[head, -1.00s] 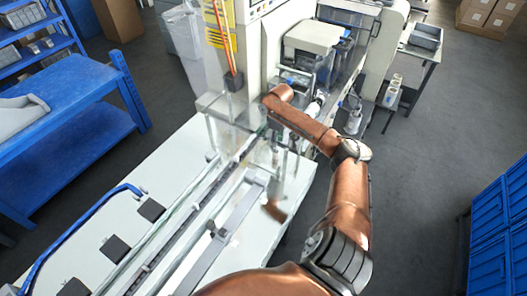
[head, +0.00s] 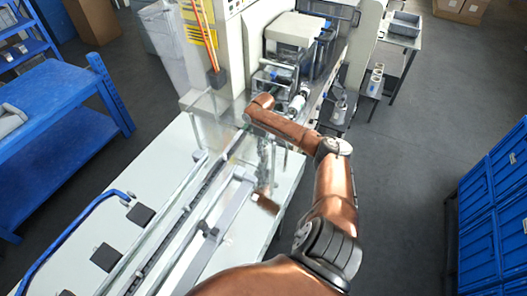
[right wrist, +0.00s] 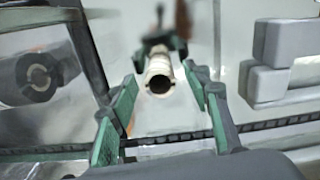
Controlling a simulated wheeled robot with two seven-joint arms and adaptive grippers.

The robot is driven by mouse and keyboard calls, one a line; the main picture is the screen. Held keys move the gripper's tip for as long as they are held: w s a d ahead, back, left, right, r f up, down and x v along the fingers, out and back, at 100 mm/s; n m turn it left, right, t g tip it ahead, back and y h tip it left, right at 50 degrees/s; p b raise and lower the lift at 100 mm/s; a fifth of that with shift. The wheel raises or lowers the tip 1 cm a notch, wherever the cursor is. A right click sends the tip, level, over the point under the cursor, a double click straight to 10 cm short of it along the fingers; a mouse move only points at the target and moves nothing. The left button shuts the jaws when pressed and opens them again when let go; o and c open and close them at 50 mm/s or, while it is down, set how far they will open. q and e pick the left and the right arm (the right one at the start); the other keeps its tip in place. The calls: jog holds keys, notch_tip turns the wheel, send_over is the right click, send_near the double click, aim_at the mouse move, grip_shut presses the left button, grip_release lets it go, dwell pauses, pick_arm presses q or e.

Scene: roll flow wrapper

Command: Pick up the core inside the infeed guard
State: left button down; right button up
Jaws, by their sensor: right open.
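The core (right wrist: 158,78) is a pale, short tube with a dark open end facing the camera in the right wrist view. My right gripper (right wrist: 161,76) is open, with one green-padded finger on each side of the core and visible gaps between. In the head view my right arm reaches over the clear infeed guard (head: 205,112), and the right gripper (head: 266,153) shows faintly through it. The core cannot be made out there. Behind the core in the wrist view is a blurred dark and green shape, which I cannot identify. My left gripper is not in view.
A grey roll-shaped part (right wrist: 38,76) is at left in the wrist view, and grey blocks (right wrist: 285,62) are at right. A dark chain (right wrist: 270,124) runs across below. The infeed conveyor (head: 190,215) leads up to the wrapper machine (head: 292,30). Blue shelving (head: 60,120) stands left.

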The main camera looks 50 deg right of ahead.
jog(key=c, duration=0.7)
jog(key=shift+c, duration=0.9)
pick_arm(q)
jog(key=shift+s+a, duration=0.1)
jog(key=shift+s, duration=0.9)
pick_arm(e)
jog(key=shift+r, duration=0.15)
